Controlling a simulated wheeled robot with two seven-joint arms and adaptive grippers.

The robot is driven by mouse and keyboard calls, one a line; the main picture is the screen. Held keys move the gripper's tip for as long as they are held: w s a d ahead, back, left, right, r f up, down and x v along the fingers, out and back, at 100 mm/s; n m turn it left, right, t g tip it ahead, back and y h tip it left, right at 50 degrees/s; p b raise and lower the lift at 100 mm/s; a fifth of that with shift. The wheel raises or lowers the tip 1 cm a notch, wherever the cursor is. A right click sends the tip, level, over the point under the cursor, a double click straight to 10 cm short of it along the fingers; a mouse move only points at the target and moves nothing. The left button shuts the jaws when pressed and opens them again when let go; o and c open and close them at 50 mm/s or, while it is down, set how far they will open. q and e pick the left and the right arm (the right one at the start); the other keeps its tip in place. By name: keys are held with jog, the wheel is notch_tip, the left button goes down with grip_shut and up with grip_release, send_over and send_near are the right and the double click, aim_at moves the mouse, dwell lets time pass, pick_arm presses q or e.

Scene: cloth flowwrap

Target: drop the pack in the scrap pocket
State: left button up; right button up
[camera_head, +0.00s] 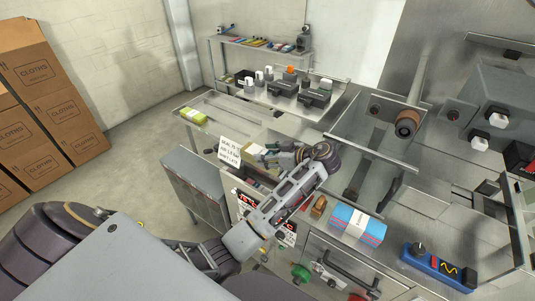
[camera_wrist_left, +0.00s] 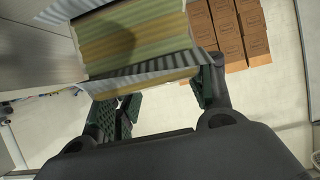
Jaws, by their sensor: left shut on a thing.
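My left gripper (camera_head: 276,154) is shut on a pack (camera_head: 255,152) and holds it over the metal bench. In the left wrist view, the pack (camera_wrist_left: 132,42) has green and yellow stripes and crimped, silvery ends. Green pads of the left gripper (camera_wrist_left: 158,98) lie on both sides of its near end. A sign with black print (camera_head: 230,152) is just left of the pack. I cannot tell which opening is the scrap pocket. My right gripper is not in view.
A yellow-green pack (camera_head: 194,116) lies in a long tray at the back left. A blue, white and pink stack (camera_head: 357,224) and a blue control box (camera_head: 438,268) sit at the front right. Cardboard boxes (camera_head: 42,95) stand at left. The floor between is clear.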

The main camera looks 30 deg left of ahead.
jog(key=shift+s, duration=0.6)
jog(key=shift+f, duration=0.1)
pick_arm(q)
jog(key=shift+f, duration=0.4)
jog(key=shift+f+b, duration=0.3)
jog(key=shift+f, duration=0.55)
jog(key=shift+f+b, duration=0.8)
jog(key=shift+f, duration=0.4)
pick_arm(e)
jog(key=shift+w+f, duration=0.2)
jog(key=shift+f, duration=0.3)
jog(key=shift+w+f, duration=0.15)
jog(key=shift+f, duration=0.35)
pick_arm(q)
jog(key=o, duration=1.1)
